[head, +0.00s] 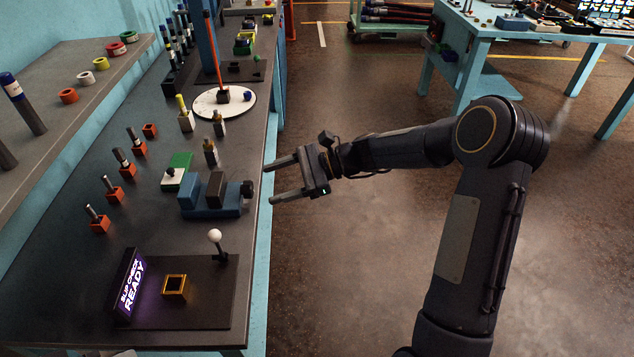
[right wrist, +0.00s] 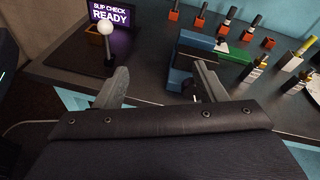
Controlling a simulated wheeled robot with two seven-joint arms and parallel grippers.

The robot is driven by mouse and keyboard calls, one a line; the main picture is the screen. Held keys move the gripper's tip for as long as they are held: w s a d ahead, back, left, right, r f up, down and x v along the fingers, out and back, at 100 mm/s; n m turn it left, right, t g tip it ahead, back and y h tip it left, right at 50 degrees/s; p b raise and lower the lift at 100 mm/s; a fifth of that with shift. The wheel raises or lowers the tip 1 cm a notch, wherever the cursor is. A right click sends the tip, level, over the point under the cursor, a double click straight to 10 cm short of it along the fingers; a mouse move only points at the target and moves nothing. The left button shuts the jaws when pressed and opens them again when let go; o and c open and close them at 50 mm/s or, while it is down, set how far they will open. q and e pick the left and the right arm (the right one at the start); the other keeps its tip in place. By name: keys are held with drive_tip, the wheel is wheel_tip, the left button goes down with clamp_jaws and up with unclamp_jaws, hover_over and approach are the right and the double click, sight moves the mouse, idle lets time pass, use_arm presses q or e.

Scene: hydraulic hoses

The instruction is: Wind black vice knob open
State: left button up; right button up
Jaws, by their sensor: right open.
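The blue vice (head: 212,207) sits near the right edge of the bench, with dark jaws. Its black knob (head: 247,189) sticks out on the side facing my right gripper (head: 269,183). That gripper is open and empty, just past the bench edge, fingers pointing at the knob, with a small gap left between. In the right wrist view the vice (right wrist: 187,77) stands beyond the fingers of the gripper (right wrist: 160,72). There the right finger overlaps the vice's near end, and the knob is mostly hidden. My left gripper is not in view.
A white ball-topped lever (head: 215,237) stands on a dark pad by the "SLIP CHECK READY" display (head: 130,284). A green block (head: 177,171) with a white part lies beside the vice. Small fittings (head: 210,151) stand behind. The floor beside the bench is clear.

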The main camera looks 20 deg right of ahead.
drive_tip(key=s+d+r+n+h+p, duration=0.1)
drive_tip(key=s+r+n+h+p, duration=0.1)
drive_tip(key=s, duration=0.5)
drive_tip(key=s+d+r+n+h+p, duration=0.2)
drive_tip(key=s+r+n+h+p, duration=0.1)
drive_tip(key=s+r+n, duration=0.3)
drive_tip(key=shift+s+r+h, duration=0.4)
drive_tip(key=shift+s+r, duration=0.8)
drive_tip(key=shift+r, duration=0.3)
